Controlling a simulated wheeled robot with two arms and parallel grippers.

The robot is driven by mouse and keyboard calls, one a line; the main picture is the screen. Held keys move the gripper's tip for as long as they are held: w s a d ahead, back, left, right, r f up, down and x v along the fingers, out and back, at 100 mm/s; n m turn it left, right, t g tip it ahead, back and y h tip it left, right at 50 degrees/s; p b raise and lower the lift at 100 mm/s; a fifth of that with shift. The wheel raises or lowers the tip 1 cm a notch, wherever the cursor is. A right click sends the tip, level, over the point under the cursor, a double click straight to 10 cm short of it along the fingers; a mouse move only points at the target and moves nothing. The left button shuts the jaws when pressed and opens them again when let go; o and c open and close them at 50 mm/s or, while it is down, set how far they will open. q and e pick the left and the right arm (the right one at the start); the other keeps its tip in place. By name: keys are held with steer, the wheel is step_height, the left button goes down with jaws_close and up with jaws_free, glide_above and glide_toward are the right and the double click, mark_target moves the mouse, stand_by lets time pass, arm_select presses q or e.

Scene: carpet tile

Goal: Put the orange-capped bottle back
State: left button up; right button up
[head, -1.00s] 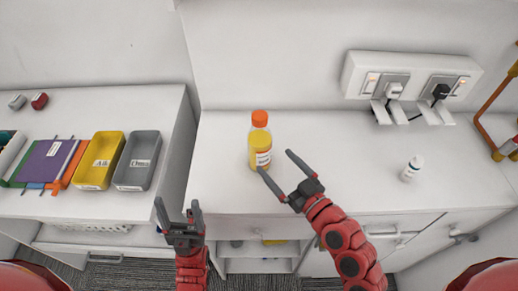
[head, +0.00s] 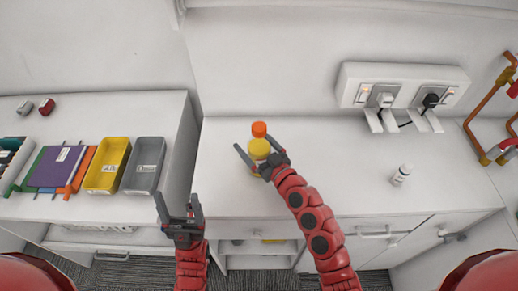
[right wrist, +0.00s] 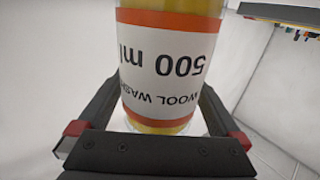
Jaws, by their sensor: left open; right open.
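The orange-capped bottle (head: 259,129) stands upright on the white counter, with yellow contents under its cap. In the right wrist view its white label (right wrist: 168,65) reads "500 ml" and "WOOL WASH", upside down. My right gripper (head: 253,141) is open, with one finger on each side of the bottle. The gripper hides the bottle's lower part in the head view. Whether the fingers touch it I cannot tell. My left gripper (head: 175,197) is open and empty in front of the counters, left of the bottle.
A socket panel (head: 403,85) with plugs is on the wall behind. Yellow (head: 108,165) and grey (head: 143,165) trays and folders (head: 58,166) lie on the left counter. The counter around the bottle is clear.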

steer(key=shift+w+a, duration=0.1)
jaws_close()
stand_by(0.5)
